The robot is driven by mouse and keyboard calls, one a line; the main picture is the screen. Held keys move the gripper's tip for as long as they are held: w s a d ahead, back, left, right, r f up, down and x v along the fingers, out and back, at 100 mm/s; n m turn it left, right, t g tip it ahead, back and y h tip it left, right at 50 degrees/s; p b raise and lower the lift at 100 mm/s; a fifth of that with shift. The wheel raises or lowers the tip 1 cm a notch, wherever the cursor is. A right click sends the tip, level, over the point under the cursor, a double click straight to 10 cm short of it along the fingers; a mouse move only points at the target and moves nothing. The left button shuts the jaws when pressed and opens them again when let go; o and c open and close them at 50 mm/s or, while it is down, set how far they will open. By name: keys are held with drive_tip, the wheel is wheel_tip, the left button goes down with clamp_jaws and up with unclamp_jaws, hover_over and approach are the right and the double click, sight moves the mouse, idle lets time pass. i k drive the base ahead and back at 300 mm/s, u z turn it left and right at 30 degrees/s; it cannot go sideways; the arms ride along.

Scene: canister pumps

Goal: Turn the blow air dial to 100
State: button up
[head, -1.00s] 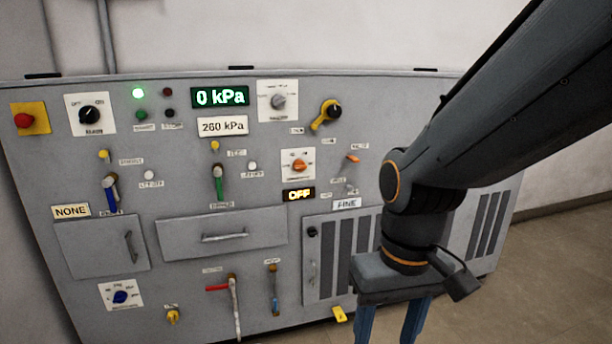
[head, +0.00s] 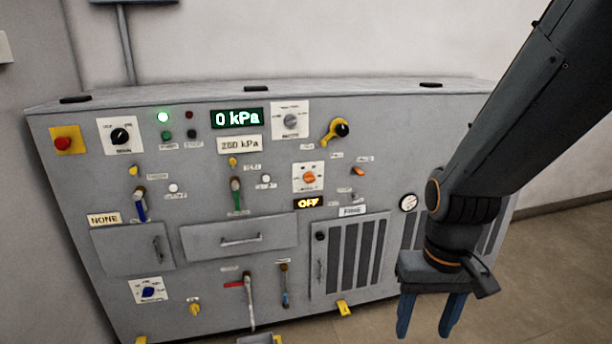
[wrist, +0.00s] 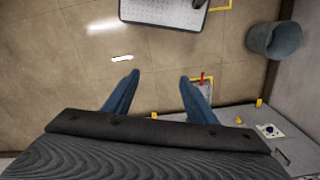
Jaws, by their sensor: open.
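The grey machine panel (head: 160,270) carries several dials. A black dial (head: 120,136) is at upper left, a grey dial (head: 291,121) at the top middle, an orange dial (head: 309,178) below that, and a blue dial (head: 148,292) at lower left. The labels are too small to read, so I cannot tell which is the blow air dial. My gripper (head: 424,328) is open and empty in front of the panel's lower right, pointing down. In the wrist view my gripper (wrist: 160,76) has spread fingers over bare floor; the blue dial (wrist: 268,130) shows at lower right.
Displays read 0 kPa (head: 237,119) and OFF (head: 308,203). Levers, including a blue one (head: 140,204) and a green one (head: 236,194), stick out from the panel. The wrist view shows a grey bin (wrist: 273,40) and a white-topped thing (wrist: 160,12) on the floor.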

sight(148, 292)
drive_tip(key=u, duration=1.15)
drive_tip(key=i, duration=1.05)
drive_tip(key=u, duration=0.6)
